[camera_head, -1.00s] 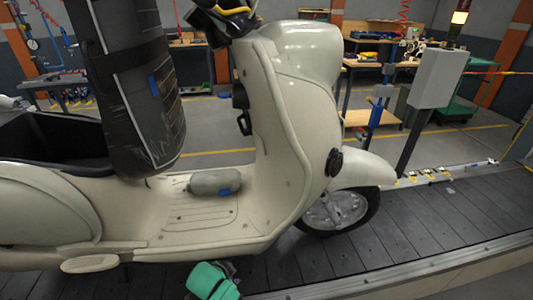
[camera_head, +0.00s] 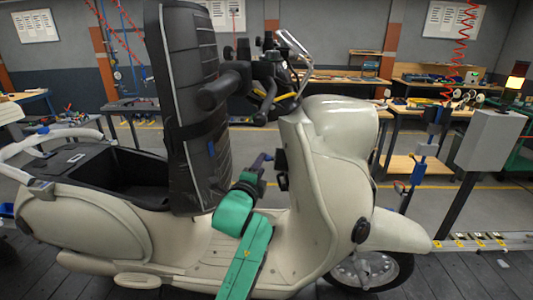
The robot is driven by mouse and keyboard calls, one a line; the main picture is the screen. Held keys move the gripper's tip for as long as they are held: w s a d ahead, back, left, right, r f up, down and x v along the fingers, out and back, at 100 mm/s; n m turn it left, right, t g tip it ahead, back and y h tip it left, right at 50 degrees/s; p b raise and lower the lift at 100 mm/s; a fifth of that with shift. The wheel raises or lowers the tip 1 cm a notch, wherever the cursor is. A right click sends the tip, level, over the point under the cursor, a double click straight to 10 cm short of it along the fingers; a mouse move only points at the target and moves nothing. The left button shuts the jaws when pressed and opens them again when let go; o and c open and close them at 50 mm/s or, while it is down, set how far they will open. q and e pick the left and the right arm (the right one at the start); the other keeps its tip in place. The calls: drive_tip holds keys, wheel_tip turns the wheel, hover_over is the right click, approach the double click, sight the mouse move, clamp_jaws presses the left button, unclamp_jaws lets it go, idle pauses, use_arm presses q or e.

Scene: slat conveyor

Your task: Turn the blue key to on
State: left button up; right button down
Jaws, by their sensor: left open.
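A cream scooter (camera_head: 335,160) stands side-on, with its front to the right. My left gripper (camera_head: 264,158), on a green arm rising from the bottom edge, is over the footwell behind the front shield. It is open and points up and right toward a dark fitting (camera_head: 281,168) on the shield's inner face. A small gap shows between them. A narrow bluish-purple part shows at the gripper's tip; I cannot tell whether it is a finger or the blue key. I cannot make out the key otherwise. My right gripper is out of view.
The black seat (camera_head: 190,110) stands upright left of my gripper, above the open storage box (camera_head: 125,178). Handlebars (camera_head: 295,60) are above. A grey box on a post (camera_head: 487,140) stands at right. Workbenches line the back.

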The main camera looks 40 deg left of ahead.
use_arm(q)
drive_tip(key=p+x, duration=0.2)
drive_tip(key=x, duration=0.7)
drive_tip(key=shift+d, duration=0.1)
clamp_jaws()
drive_tip(key=shift+f, duration=0.1)
